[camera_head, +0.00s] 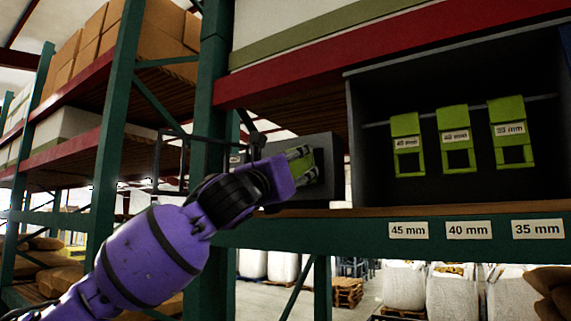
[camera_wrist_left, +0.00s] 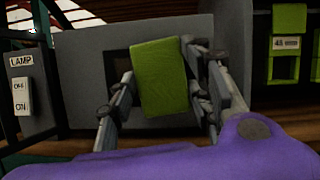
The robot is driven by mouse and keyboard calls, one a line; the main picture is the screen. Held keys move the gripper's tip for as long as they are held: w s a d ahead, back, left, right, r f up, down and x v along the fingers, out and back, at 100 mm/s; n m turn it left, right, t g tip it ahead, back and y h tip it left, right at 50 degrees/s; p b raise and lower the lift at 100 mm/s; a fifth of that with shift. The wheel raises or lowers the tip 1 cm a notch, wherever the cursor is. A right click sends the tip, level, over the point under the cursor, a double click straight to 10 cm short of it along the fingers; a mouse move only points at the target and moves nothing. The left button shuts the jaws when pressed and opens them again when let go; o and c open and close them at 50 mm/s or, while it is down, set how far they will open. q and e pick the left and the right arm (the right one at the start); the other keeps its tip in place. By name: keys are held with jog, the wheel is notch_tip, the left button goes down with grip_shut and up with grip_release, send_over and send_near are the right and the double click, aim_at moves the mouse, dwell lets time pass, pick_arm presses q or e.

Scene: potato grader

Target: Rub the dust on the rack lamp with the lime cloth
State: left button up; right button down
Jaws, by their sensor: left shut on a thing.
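My left gripper (camera_head: 301,166) reaches in from the left and is shut on the lime cloth (camera_head: 308,172). In the left wrist view the cloth (camera_wrist_left: 160,78) is a flat green block between the two fingers. It stands in front of a grey panel (camera_wrist_left: 88,75) with a dark square, which appears to be the rack lamp; the panel shows in the head view as a grey box (camera_head: 325,152) on the shelf. The cloth covers much of the dark square, so I cannot tell whether they touch or see any dust. My right gripper is not in view.
A grey switch box (camera_wrist_left: 24,100) marked LAMP, with OFF and ON, stands left of the panel. A dark cabinet (camera_head: 365,185) with three green tags marked in mm is to the right. A green rack post (camera_head: 210,100) stands close behind my arm.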

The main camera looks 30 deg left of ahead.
pick_arm(q)
jog(key=shift+d+f, duration=0.1)
jog(key=shift+d, duration=0.1)
jog(key=shift+s+d, duration=0.15)
jog(key=shift+d, duration=1.5)
jog(key=a, duration=1.1)
jog(key=shift+w, duration=0.45)
jog(key=shift+s, duration=0.15)
